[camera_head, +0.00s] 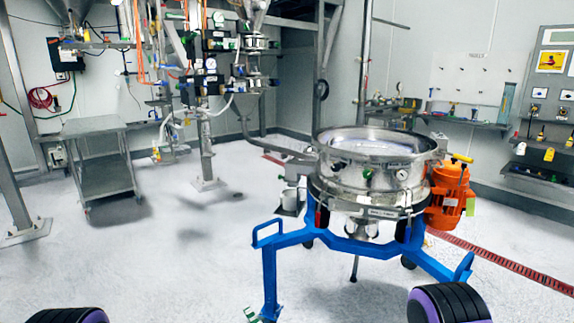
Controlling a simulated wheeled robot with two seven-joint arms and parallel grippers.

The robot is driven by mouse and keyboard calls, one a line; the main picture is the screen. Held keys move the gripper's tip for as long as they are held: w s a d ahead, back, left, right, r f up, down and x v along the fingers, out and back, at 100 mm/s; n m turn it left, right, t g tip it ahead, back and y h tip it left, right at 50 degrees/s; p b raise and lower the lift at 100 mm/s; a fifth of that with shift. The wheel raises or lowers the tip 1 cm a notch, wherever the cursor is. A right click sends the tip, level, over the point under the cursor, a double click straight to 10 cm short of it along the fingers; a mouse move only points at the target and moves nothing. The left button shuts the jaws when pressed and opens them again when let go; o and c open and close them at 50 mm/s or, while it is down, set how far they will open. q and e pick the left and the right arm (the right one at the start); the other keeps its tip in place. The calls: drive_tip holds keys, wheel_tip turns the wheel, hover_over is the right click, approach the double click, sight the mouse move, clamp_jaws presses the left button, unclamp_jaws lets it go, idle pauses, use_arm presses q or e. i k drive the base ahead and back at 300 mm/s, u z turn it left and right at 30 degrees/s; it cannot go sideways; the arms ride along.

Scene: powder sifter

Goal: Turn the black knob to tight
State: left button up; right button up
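The steel powder sifter (372,184), a round open-topped drum, stands right of centre on a blue wheeled frame (345,245). Small dark fittings and clamps sit around its rings, but they are too small for me to tell which one is the black knob or how far it is turned. Neither of my grippers is in view; only black and purple parts, probably my own arms, show at the bottom edge.
An orange motor (449,195) is on the sifter's right side. A steel cart (100,165) stands at the left, and pipework with valves and gauges (208,85) at the back. A red floor drain (500,262) runs at the right. The left floor is clear.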

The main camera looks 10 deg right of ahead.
sight(335, 167)
drive_tip(key=u, duration=0.15)
drive_tip(key=i, duration=0.9)
drive_tip(key=z, duration=0.8)
drive_tip(key=i, duration=0.6)
drive_tip(key=z, duration=0.6)
